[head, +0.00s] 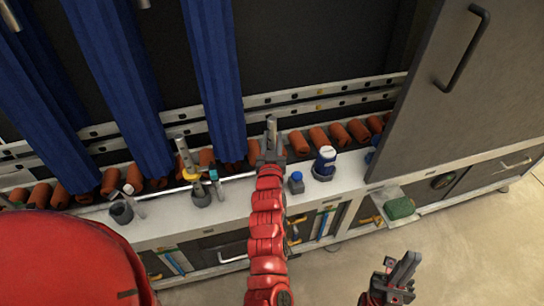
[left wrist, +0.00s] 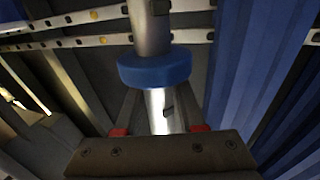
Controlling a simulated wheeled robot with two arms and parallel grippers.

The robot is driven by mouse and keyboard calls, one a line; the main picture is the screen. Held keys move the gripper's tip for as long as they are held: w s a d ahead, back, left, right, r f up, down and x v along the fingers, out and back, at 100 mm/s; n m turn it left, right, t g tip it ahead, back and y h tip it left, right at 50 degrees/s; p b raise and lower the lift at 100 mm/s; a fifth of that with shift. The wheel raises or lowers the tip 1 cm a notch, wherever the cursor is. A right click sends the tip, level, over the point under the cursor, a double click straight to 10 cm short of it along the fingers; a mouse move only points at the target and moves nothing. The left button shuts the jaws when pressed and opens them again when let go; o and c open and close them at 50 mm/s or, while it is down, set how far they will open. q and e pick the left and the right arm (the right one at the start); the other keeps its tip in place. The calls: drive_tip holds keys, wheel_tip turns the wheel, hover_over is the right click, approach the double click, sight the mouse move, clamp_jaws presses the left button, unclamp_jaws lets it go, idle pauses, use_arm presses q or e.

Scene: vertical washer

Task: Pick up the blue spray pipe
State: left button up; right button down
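In the left wrist view a metal pipe with a thick blue collar (left wrist: 155,70), which fits the blue spray pipe, stands between the fingers of my left gripper (left wrist: 160,128). The fingers run up along both sides of it and close in just under the collar. In the head view my left gripper (head: 270,152) is at the end of the red arm, above the shelf, with a silver pipe end pointing up from it. The collar is hidden there. My right gripper (head: 402,272) is at the lower right, away from the shelf. Its finger gap is unclear.
The shelf (head: 335,188) carries a small blue-topped holder (head: 296,183), a blue-and-white container (head: 325,162) and a yellow-collared pipe (head: 186,155) in a holder. Blue curtain strips (head: 215,75) hang at left. A grey door (head: 440,100) stands at right.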

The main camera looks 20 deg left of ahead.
use_arm(q)
clamp_jaws()
drive_tip(key=shift+r, duration=0.1)
